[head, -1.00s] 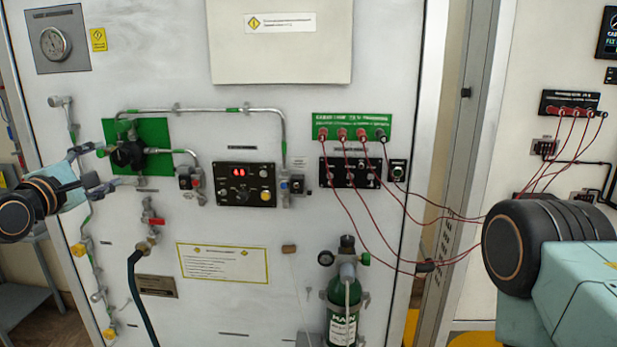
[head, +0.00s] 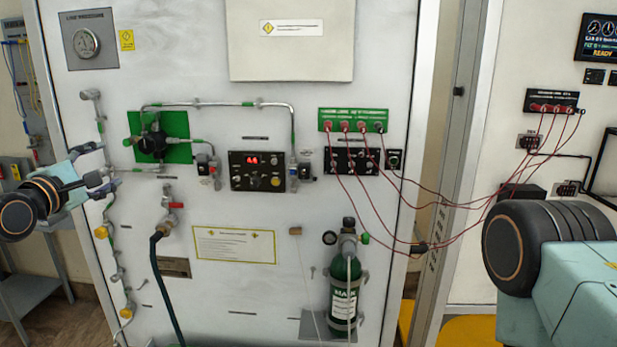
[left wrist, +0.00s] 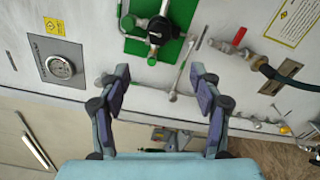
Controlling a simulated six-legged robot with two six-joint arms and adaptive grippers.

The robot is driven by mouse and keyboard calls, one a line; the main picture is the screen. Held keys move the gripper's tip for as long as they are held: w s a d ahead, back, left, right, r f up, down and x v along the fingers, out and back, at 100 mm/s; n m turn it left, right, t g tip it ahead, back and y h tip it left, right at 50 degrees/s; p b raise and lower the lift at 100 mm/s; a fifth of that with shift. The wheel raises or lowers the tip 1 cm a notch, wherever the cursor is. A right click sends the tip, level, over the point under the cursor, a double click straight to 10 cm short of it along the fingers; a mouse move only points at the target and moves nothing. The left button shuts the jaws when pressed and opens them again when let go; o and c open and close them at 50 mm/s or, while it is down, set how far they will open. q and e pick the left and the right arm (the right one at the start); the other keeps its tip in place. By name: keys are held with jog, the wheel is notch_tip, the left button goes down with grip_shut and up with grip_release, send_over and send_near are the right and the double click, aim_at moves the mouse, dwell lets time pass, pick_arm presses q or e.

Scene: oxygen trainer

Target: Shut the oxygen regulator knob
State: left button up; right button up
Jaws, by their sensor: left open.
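A black regulator with a round knob (head: 152,143) sits on a green plate (head: 178,153) at the upper left of the white panel. In the left wrist view, the black regulator (left wrist: 160,30) is at the top centre, beyond the fingertips. My left gripper (head: 104,168) is to the left of the regulator and slightly lower in the head view. Its two fingers are spread in the left wrist view (left wrist: 160,76), with nothing between them. It is apart from the knob. My right gripper is out of view.
A red-handled valve (head: 172,205) with a dark hose is below. A green cylinder (head: 343,300) stands lower right. Red cables (head: 372,200) hang across the right side.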

pick_arm(q)
jog(key=s+d+f+m+g+b, duration=0.25)
jog(key=s+d+f+m, duration=0.25)
jog(key=f, duration=0.6)
jog(key=s+d+f+m+g+b, duration=0.1)
jog(key=s+d+f+m+g, duration=0.3)
jog(key=f, duration=0.7)
jog(key=s+d+f+m+g+b, duration=0.2)
jog(key=s+d+f+m, duration=0.3)
jog(key=f, duration=0.6)
jog(key=s+d+f+m+g+b, duration=0.1)
jog(key=s+f+m+g+b, duration=0.1)
jog(key=s+f, duration=0.7)
jog(key=s+d+f+m+g+b, duration=0.2)
jog(key=s+f+g+b, duration=0.2)
jog(key=s+f, duration=0.5)
jog(key=s+d+f+m+g+y+b, duration=0.1)
jog(key=s+d+f+m+g+b, duration=0.1)
jog(key=s+f, duration=0.7)
jog(key=s+g+b, duration=0.1)
jog(key=s, duration=0.6)
jog(key=shift+s+f, duration=0.15)
jog(key=shift+f, duration=0.15)
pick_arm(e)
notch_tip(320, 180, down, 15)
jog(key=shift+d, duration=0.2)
pick_arm(q)
jog(key=shift+g, duration=0.25)
